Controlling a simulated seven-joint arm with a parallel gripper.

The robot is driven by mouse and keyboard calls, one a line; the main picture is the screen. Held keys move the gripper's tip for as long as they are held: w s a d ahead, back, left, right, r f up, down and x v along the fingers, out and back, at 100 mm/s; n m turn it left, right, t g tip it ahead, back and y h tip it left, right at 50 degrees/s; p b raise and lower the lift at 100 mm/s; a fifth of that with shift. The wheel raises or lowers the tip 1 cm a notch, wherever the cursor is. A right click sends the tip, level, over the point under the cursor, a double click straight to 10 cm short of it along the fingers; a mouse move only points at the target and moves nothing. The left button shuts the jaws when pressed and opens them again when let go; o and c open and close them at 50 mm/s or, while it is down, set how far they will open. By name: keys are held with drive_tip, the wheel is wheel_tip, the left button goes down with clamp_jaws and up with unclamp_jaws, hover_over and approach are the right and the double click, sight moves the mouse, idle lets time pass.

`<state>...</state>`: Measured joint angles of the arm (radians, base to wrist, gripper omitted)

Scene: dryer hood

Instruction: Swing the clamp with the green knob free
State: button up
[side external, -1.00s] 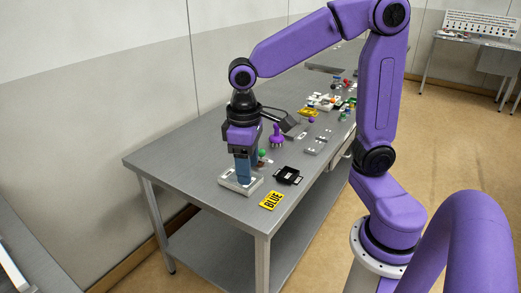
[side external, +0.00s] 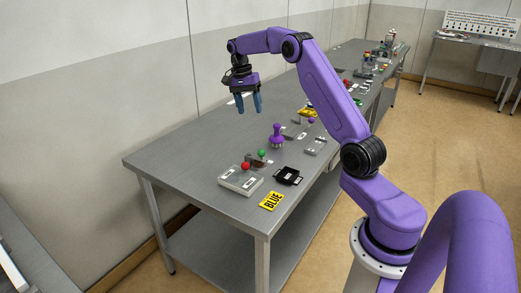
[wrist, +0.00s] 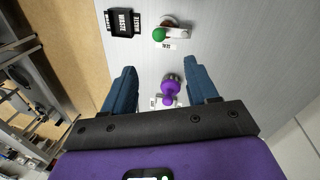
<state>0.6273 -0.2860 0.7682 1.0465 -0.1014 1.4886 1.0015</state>
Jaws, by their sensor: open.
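The green knob (side external: 262,153) sits on a small clamp (side external: 258,161) near the front of the grey table, just behind a pale block with a red knob (side external: 245,166). In the wrist view the green knob (wrist: 159,34) is at the top centre, on the left end of the clamp (wrist: 178,32), with a white label below it. My gripper (side external: 249,108) is raised well above the table, open and empty, its blue fingers pointing down. In the wrist view my gripper (wrist: 160,68) has its fingers apart, with the green knob beyond the tips. Whether the clamp is pressed down is too small to tell.
A purple knobbed piece (side external: 277,137) stands just behind the green knob; it also shows between the fingers in the wrist view (wrist: 170,90). The table's left side is clear.

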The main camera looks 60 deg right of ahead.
drive_tip(key=shift+m, duration=0.3)
drive_tip(key=s+f, duration=0.1)
drive_tip(key=f, duration=0.4)
drive_tip(key=s+d+f, duration=0.1)
drive_tip(key=f, duration=0.5)
drive_tip(key=s+d+f, duration=0.1)
drive_tip(key=f, duration=0.5)
drive_tip(key=shift+s+f, duration=0.15)
drive_tip(key=shift+s, duration=0.05)
clamp_jaws()
